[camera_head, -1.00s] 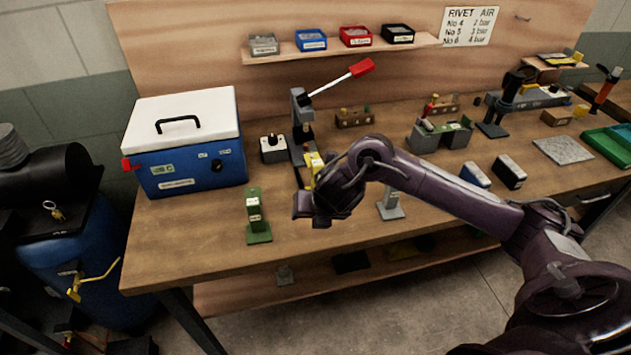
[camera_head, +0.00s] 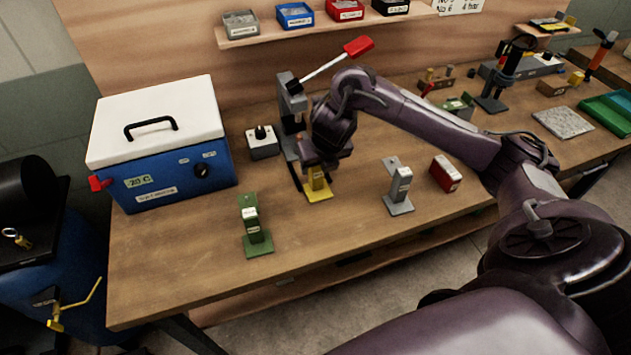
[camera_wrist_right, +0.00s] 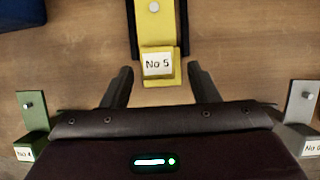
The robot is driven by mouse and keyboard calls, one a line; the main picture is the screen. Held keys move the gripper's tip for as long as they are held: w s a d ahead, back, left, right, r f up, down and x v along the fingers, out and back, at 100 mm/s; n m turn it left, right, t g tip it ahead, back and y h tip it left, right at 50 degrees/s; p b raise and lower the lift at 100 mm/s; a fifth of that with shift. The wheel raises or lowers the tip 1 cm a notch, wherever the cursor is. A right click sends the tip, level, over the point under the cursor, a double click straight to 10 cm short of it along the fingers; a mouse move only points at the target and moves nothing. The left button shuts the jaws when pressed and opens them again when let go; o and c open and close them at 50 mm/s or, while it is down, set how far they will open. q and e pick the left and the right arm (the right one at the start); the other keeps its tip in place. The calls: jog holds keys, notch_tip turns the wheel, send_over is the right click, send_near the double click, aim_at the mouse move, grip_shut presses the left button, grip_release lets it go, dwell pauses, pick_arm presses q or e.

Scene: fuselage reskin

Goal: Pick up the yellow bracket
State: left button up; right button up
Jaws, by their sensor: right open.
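The yellow bracket (camera_head: 318,191) stands on the wooden bench, its foot flat on the wood and its upper part hidden behind my right gripper in the head view. In the right wrist view the yellow bracket (camera_wrist_right: 158,62) carries a white label reading "No 5". My right gripper (camera_wrist_right: 160,85) is open, with one finger on either side of the bracket's near end and a gap on both sides. In the head view my right gripper (camera_head: 316,172) is right at the bracket. My left gripper is not in view.
A green bracket (camera_head: 255,237) stands to the left and a grey bracket (camera_head: 399,190) to the right. A blue cooler box (camera_head: 180,172) with a white lid is at the left. A lever press (camera_head: 291,110) stands behind. Bench front (camera_head: 190,290) is clear.

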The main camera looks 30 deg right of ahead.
jog(key=p+x, duration=0.1)
jog(key=x, duration=0.1)
jog(key=shift+w+f, duration=0.15)
jog(key=shift+f, duration=0.05)
jog(key=shift+x, duration=1.25)
jog(key=shift+w, duration=0.1)
jog(key=c, duration=0.9)
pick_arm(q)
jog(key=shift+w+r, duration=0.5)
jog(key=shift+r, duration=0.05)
pick_arm(e)
jog(key=shift+r, duration=0.1)
grip_shut()
